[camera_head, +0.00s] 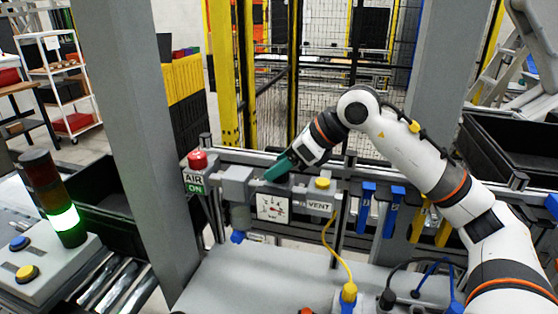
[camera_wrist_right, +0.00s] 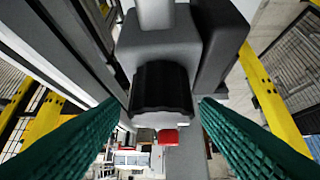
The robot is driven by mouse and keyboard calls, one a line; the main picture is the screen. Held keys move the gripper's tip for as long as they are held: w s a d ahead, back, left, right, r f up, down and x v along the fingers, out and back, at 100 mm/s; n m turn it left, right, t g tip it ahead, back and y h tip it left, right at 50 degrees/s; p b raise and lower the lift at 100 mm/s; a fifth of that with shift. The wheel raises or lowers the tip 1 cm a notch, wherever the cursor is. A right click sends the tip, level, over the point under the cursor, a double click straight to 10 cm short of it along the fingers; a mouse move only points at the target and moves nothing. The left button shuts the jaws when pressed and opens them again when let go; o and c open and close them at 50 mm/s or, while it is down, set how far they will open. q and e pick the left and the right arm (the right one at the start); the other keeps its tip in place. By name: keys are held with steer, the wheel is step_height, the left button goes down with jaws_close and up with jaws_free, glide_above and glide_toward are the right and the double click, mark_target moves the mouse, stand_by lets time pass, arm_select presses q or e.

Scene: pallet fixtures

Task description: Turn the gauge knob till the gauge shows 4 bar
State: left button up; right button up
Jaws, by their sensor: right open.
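The gauge (camera_head: 272,208) is a white dial on the grey fixture's front. Its needle is too small to read. My right gripper (camera_head: 279,170), with green fingers, is just above and behind the gauge. In the right wrist view, a black ribbed knob (camera_wrist_right: 162,88) on a grey block lies between the two green fingertips of my right gripper (camera_wrist_right: 160,106). The gripper is open, with a gap visible on each side of the knob. In the head view the knob is not clearly seen. My left gripper is not in view.
Left of the gauge is a red button (camera_head: 197,160) above an "AIR ON" label. A yellow button (camera_head: 322,183) and a "VENT" label (camera_head: 318,206) are on the right. A yellow cable (camera_head: 338,255) hangs in front. Blue clips (camera_head: 366,205) hang farther right.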

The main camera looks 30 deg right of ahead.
steer(key=shift+w+a+f, duration=0.25)
steer(key=shift+f, duration=0.15)
steer(key=c, duration=1)
steer(key=shift+n, duration=0.3)
